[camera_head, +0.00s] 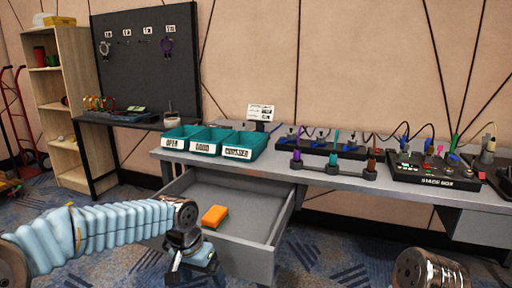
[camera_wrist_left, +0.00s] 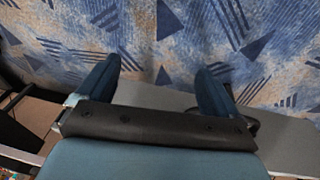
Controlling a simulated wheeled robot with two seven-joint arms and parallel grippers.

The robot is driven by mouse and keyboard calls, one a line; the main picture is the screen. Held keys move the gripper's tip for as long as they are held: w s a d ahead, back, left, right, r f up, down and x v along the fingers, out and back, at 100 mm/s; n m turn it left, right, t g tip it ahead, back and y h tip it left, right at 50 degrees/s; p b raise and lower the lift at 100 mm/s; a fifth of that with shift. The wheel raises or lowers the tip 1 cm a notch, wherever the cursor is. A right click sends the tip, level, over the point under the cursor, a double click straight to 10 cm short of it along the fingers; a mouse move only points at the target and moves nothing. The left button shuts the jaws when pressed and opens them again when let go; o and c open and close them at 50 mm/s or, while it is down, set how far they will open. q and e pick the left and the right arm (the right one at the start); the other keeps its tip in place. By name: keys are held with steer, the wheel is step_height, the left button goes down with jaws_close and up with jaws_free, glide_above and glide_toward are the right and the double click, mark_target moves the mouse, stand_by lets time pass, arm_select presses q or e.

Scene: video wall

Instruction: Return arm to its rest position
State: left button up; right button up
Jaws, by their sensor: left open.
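My left arm (camera_head: 105,226) comes in from the left in a light blue sleeve. My left gripper (camera_head: 190,272) hangs at the front left of an open drawer, low in the head view. In the left wrist view its two blue fingers (camera_wrist_left: 160,90) stand wide apart with nothing between them. The patterned carpet shows beyond them. Part of my right arm (camera_head: 428,270) shows at the bottom right of the head view. Its gripper is out of the picture.
The grey drawer (camera_head: 262,252) is pulled out below the desk (camera_head: 300,168) with an orange sponge (camera_head: 214,216) in it. Labelled teal bins (camera_head: 245,145) and a black box (camera_head: 435,170) with cables stand on the desk. A shelf (camera_head: 68,110) is at the left.

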arm_select(q)
steer(key=s+d+f+n+g+h, duration=0.1)
steer(key=s+d+f, duration=0.15)
steer(key=f, duration=0.75)
steer(key=s+d+f+n+h, duration=0.15)
steer(key=s+f, duration=0.25)
steer(key=f, duration=0.7)
steer(key=s+a+f+n, duration=0.1)
steer(key=s+f+n, duration=0.2)
steer(key=s+f, duration=0.9)
steer(key=shift+s+a+f, duration=0.3)
steer(key=shift+s+f, duration=0.05)
steer(key=shift+s, duration=0.4)
